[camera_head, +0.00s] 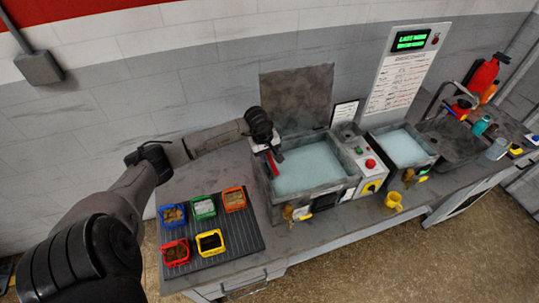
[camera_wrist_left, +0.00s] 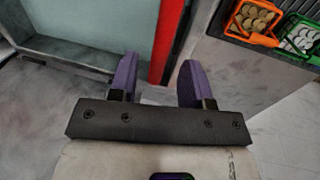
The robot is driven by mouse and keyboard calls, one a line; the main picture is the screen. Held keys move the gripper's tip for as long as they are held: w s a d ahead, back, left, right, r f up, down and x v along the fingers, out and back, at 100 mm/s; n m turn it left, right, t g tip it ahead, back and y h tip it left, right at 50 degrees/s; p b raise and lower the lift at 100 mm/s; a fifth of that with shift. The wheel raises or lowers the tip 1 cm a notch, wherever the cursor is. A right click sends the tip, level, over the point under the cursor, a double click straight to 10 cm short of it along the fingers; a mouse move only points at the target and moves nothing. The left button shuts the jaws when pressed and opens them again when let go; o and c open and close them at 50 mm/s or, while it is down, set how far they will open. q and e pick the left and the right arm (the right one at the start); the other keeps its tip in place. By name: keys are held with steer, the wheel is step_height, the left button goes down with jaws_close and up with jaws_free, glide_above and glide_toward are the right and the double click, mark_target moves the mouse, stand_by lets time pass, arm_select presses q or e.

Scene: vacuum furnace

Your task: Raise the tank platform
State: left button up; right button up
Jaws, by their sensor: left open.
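A grey tank (camera_head: 265,192) with pale blue liquid (camera_head: 308,168) stands on the bench, its dark lid (camera_head: 297,97) upright behind it. A red bar (camera_head: 273,165) is at the tank's left side. My left gripper (camera_head: 268,150) is just above that bar. In the left wrist view, the purple fingers (camera_wrist_left: 157,62) are open and apart, with the red bar (camera_wrist_left: 168,38) showing between them. I cannot tell whether the bar is within their depth; no grip shows. No separate platform can be made out in the tank. My right gripper is not in view.
A second blue-filled tank (camera_head: 402,146) and a control panel (camera_head: 368,165) are to the right. Several small bins, including a green one (camera_head: 203,207) and an orange one (camera_wrist_left: 253,20), sit on a ribbed dark mat (camera_head: 228,252) at left.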

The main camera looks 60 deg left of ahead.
arm_select(q)
steer(key=shift+w+f, duration=0.15)
steer(key=shift+f, duration=0.75)
jaws_close()
